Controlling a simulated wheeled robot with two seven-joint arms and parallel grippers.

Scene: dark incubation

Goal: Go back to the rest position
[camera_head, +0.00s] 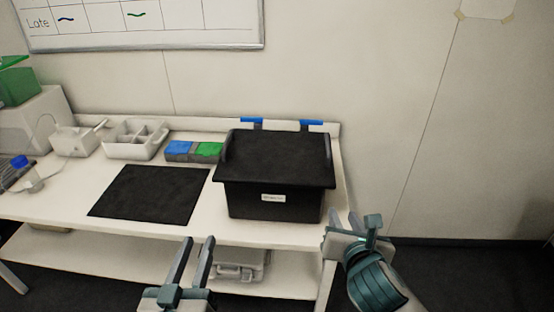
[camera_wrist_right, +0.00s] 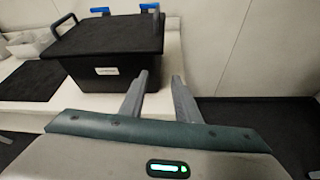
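My left gripper (camera_head: 189,262) is at the bottom middle of the head view, in front of the bench's front edge. Its two fingers are apart with nothing between them. My right gripper (camera_head: 345,222) is at the right front corner of the bench, to the right of the black box (camera_head: 270,203). In the right wrist view its fingers (camera_wrist_right: 159,92) are apart and empty, in front of the box's right side. Neither gripper touches anything that I can see.
The white bench (camera_head: 60,205) bears a black mat (camera_head: 150,195), a white divided tray (camera_head: 135,139), blue and green blocks (camera_head: 193,151) and the lidded black box. A lower shelf (camera_head: 110,258) holds a grey case (camera_head: 238,268). The floor (camera_head: 450,270) at right is clear.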

